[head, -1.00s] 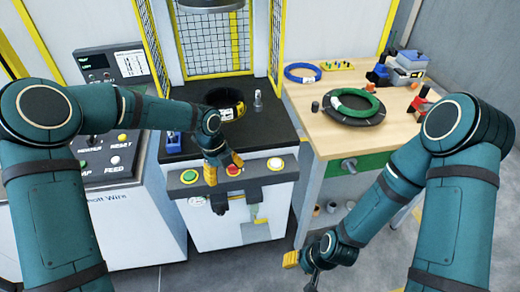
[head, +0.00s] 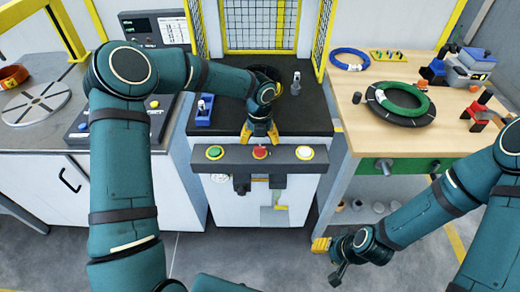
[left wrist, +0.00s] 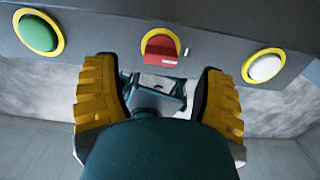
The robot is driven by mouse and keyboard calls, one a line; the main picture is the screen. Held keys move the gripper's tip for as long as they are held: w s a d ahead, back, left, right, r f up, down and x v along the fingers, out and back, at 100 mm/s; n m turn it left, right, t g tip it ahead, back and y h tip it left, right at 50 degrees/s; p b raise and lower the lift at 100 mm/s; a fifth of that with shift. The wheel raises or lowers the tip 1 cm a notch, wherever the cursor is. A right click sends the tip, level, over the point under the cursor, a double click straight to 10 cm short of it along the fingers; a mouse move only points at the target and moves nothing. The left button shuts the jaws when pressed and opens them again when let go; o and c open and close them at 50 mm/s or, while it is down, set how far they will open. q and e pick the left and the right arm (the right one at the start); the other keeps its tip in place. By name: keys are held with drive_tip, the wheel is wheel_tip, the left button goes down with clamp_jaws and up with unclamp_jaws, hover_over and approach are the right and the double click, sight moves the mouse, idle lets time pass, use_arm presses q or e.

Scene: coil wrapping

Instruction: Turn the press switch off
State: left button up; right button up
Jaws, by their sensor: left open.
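The press switch (head: 260,152) is a red knob with a yellow ring in the middle of the grey front panel (head: 232,158) of the press. In the left wrist view the red switch (left wrist: 160,46) sits at top centre, with a flat raised red face. My left gripper (head: 260,134) is open with its yellow fingers spread to either side of the switch. In the left wrist view the gripper (left wrist: 160,82) holds nothing, and I cannot tell if it touches the switch. My right gripper (head: 329,258) hangs low over the floor, its jaw gap unclear.
A green button (head: 215,152) and a white button (head: 304,152) flank the switch. The black press top (head: 305,115) carries a small metal piece (head: 296,83). The wooden table (head: 360,130) at right bears a green coil (head: 402,98). Grey floor is open in front.

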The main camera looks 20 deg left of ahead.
sight(260, 147)
use_arm(q)
drive_tip(key=shift+f+b, duration=0.3)
drive_tip(key=shift+f, duration=1.6)
drive_tip(key=shift+c, duration=0.2)
drive_tip(key=c, duration=1.1)
